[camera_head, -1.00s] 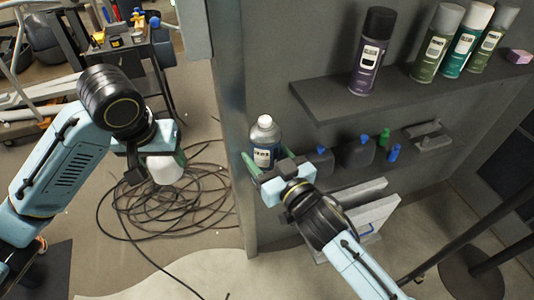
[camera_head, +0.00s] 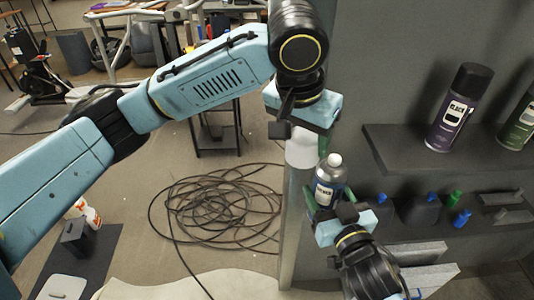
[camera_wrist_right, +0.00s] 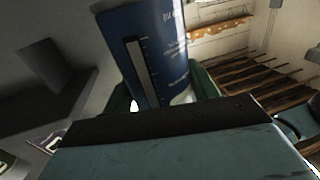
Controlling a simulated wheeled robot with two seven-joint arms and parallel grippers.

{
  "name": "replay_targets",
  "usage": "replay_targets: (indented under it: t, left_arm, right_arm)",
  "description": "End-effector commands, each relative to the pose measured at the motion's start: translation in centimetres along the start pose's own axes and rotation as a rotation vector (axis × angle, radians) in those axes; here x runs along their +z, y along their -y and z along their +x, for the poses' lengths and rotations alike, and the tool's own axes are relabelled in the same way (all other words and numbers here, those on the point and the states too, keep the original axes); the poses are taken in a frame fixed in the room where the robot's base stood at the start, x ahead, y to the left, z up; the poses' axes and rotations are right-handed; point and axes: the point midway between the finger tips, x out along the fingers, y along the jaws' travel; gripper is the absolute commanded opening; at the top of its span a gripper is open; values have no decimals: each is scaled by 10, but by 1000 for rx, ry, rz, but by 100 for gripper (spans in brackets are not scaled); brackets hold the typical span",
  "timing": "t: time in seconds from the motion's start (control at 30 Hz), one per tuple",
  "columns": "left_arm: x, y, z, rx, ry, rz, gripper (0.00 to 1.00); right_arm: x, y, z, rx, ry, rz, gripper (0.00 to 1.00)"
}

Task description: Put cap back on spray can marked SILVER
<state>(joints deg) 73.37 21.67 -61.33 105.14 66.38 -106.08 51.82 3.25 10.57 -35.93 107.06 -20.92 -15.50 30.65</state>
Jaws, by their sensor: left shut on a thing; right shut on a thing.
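A spray can (camera_head: 330,182) with a blue body, grey shoulder and bare white nozzle stands nearly upright in my right gripper (camera_head: 331,205). Its label is too small to read. The right gripper's green fingers are shut around the lower body, and the blue side of the can (camera_wrist_right: 150,50) shows between them in the right wrist view. My left gripper (camera_head: 303,132) is shut on a whitish cap (camera_head: 302,153), its fingers mostly hidden by its own body. The cap appears just up and left of the can's nozzle; I cannot tell the depth gap.
A dark shelf unit (camera_head: 405,150) is at right, with a black-capped purple can (camera_head: 459,108) and a green can (camera_head: 520,125) on its upper shelf. Small bottles (camera_head: 460,219) stand on the lower shelf. A cable coil (camera_head: 222,212) lies on the floor.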

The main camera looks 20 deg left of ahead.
Motion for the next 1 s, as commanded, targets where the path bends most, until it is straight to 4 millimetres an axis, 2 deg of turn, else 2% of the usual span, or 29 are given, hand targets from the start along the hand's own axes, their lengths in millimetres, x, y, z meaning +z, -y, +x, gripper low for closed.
replay_targets:
  t: [0.03,0.2,0.4,0.57,1.0]
  left_arm:
    - [-7,-8,-10,1,-6,17,40]
    - [-28,-40,-31,14,-3,57,40]
    - [-38,-54,-40,20,0,72,40]
    - [-37,-55,-36,21,1,72,40]
    - [-28,-54,-6,21,1,72,40]
  right_arm:
    - [-1,0,0,-1,-3,0,22]
    - [-1,0,0,-1,-3,0,22]
    - [-1,0,0,-1,-3,0,22]
    - [-1,0,0,-1,-3,0,22]
    - [-1,0,0,-1,-3,0,22]
